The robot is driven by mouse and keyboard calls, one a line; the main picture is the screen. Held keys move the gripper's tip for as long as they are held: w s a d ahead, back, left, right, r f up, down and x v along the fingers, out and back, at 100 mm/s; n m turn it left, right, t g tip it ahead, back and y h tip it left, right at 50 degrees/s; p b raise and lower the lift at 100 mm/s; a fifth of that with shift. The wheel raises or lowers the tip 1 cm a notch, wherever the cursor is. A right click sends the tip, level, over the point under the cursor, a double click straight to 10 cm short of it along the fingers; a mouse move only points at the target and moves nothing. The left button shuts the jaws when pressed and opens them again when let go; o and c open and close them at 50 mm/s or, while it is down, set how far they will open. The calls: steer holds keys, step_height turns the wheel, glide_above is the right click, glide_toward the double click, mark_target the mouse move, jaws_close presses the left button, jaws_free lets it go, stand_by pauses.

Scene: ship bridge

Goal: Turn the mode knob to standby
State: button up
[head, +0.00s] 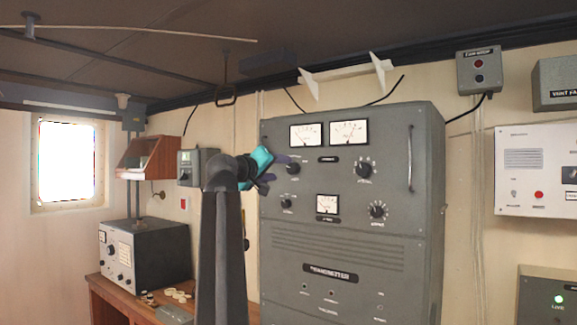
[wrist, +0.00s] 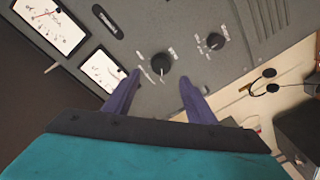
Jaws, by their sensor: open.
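The grey transmitter cabinet (head: 352,255) carries several black knobs and dial meters; its small labels are too blurred to read, so I cannot tell which knob is the mode knob. My gripper (head: 277,168), with a teal body and purple fingers, is open beside the upper left knob (head: 293,168). In the wrist view, that knob (wrist: 161,64) shows between and just beyond the fingertips of my gripper (wrist: 160,78), with no clear contact. Its white pointer line points toward the bottom of the picture. The smaller lower left knob (wrist: 215,41) lies to the right.
Two meters (head: 328,132) sit above the knobs. A vertical handle (head: 410,160) is on the cabinet's right side. A wooden desk (head: 120,299) with a grey radio unit (head: 118,254) stands at left.

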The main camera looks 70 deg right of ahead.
mark_target(291, 168)
steer(key=d, duration=0.2)
steer(key=d+p, duration=0.1)
steer(key=d, duration=0.1)
steer(key=d+p, duration=0.1)
steer(key=shift+s+d+r, duration=0.1)
steer(key=shift+s+d, duration=0.4)
steer(key=shift+d, duration=0.45)
steer(key=c, duration=1)
steer(key=shift+c, duration=0.2)
